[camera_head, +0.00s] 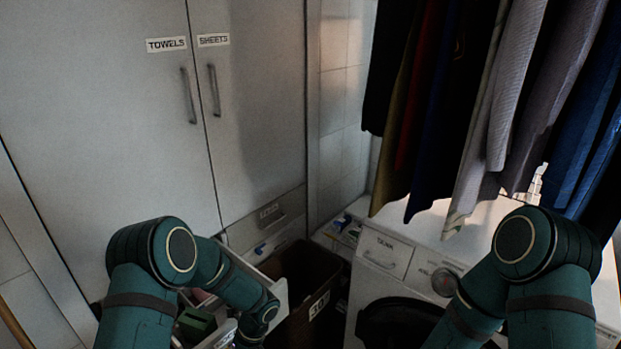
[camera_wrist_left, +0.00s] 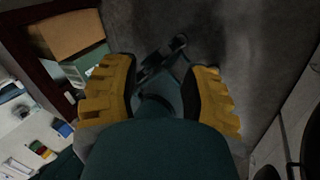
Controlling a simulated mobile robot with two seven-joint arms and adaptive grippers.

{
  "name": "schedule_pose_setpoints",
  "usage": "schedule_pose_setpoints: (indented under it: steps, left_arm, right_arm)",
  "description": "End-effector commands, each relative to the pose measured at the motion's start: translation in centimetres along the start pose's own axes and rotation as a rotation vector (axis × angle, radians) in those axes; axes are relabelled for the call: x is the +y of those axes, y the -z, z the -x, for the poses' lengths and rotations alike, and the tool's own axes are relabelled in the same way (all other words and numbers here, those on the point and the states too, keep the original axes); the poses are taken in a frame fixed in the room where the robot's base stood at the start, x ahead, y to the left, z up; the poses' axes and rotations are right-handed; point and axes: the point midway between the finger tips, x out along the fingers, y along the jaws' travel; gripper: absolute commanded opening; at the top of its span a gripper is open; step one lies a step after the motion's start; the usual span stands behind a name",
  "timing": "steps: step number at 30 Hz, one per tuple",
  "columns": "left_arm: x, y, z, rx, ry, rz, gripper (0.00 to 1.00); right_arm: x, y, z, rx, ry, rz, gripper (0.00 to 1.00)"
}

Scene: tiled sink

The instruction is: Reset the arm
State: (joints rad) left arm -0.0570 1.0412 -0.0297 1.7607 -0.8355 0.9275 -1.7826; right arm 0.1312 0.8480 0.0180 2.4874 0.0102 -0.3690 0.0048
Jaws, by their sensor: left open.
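My left arm (camera_head: 160,270) comes in from the left in the head view and bends down beside an open drawer. Its gripper is hidden in that view. In the left wrist view, my left gripper (camera_wrist_left: 162,85) has its two yellow fingers spread wide, with nothing visible held between them. My right arm (camera_head: 540,265) is bent at the right of the head view, in front of the washing machine. Its gripper does not show.
Tall cabinet doors labelled TOWELS (camera_head: 110,110) and SHEETS (camera_head: 245,120) are closed. A brown bin (camera_head: 308,268) stands between the open drawer (camera_head: 272,262) and the washing machine (camera_head: 395,268). Clothes (camera_head: 480,110) hang above the machine.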

Motion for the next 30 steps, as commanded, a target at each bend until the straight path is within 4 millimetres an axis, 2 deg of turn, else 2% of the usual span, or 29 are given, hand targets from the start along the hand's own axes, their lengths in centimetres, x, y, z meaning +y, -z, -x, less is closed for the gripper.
schedule_pose_setpoints:
  steps: [1, 6, 12, 15, 18, 22, 27, 30]
  left_arm:
    - [-0.6, 1.8, -1.5, 0.057, 0.059, 0.122, 0.45]
    - [-2.8, 7.5, -4.2, 0.283, 0.225, 0.623, 0.45]
    - [-4.3, 12.3, -5.7, 0.583, 0.303, 1.275, 0.45]
    - [-4.5, 13.8, -6.2, 0.731, 0.301, 1.613, 0.45]
    - [-4.2, 14.8, -6.7, 0.863, 0.282, 1.932, 0.45]
    - [-3.5, 15.3, -7.2, 0.99, 0.251, 2.258, 0.45]
    - [-2.7, 15.5, -7.6, 1.071, 0.226, 2.479, 0.45]
    - [-2.5, 15.5, -7.6, 1.084, 0.223, 2.513, 0.45]
  right_arm:
    - [0.3, -0.3, -0.8, -0.004, 0.0, 0.001, 0.63]
    - [0.9, -0.8, -2.3, -0.014, 0.001, 0.005, 0.63]
    - [1.6, -1.4, -4.1, -0.024, 0.001, 0.009, 0.63]
    - [1.9, -1.7, -5.0, -0.029, 0.002, 0.01, 0.63]
    - [2.2, -2.0, -5.7, -0.034, 0.002, 0.012, 0.63]
    - [2.4, -2.2, -6.4, -0.038, 0.002, 0.014, 0.63]
    - [2.5, -2.4, -6.8, -0.042, 0.002, 0.015, 0.63]
    - [2.5, -2.4, -6.8, -0.042, 0.002, 0.015, 0.63]
